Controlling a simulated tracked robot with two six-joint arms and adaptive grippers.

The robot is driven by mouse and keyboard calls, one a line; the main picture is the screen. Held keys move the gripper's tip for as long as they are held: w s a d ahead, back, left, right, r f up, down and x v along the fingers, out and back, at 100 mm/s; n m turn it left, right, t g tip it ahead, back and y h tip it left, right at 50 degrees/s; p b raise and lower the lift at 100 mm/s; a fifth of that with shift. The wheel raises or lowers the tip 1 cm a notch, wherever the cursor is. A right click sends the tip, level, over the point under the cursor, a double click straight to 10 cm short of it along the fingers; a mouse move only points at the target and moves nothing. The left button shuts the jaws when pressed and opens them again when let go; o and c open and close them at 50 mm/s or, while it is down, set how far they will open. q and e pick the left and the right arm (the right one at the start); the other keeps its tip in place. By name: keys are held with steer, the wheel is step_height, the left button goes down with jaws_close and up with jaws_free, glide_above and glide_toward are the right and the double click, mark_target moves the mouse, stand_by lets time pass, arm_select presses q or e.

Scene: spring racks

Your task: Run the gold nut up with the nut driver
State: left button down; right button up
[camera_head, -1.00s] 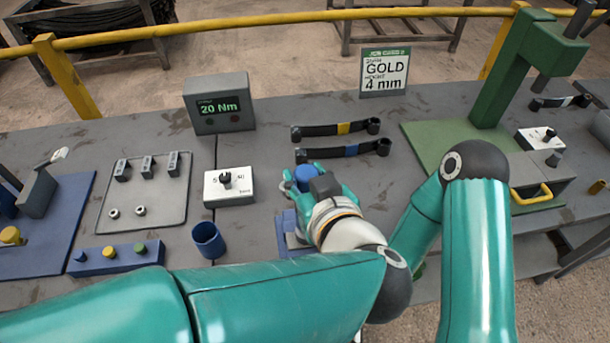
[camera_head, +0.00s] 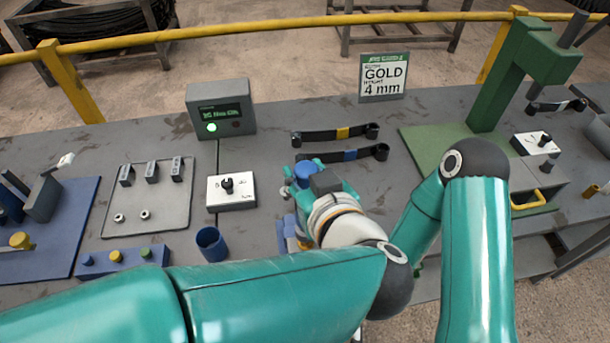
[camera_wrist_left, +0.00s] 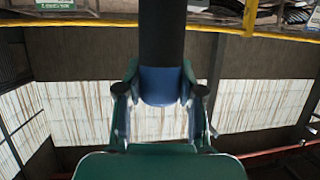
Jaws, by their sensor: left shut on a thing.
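My left gripper (camera_head: 312,190) is shut on the nut driver (camera_head: 303,171), whose round blue top shows between the fingers in the head view. In the left wrist view the gripper (camera_wrist_left: 160,92) grips the driver's blue part (camera_wrist_left: 160,84), with a black shaft running up from it. The driver is over a blue fixture (camera_head: 287,232) at the bench's front edge. I cannot make out the gold nut; the hand and driver cover that spot. My right arm is at the right, its gripper hidden behind the left arm.
A torque box (camera_head: 221,109) shows a lit green lamp. A dial box (camera_head: 231,191) and an empty blue cup (camera_head: 211,243) stand left of the hand. Leaf springs with yellow (camera_head: 335,133) and blue bands lie behind it. A sign (camera_head: 383,75) reads GOLD, 4 mm. A green press (camera_head: 505,85) stands right.

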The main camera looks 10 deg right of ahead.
mark_target(306, 168)
arm_select(q)
steer(key=shift+r, duration=1.8)
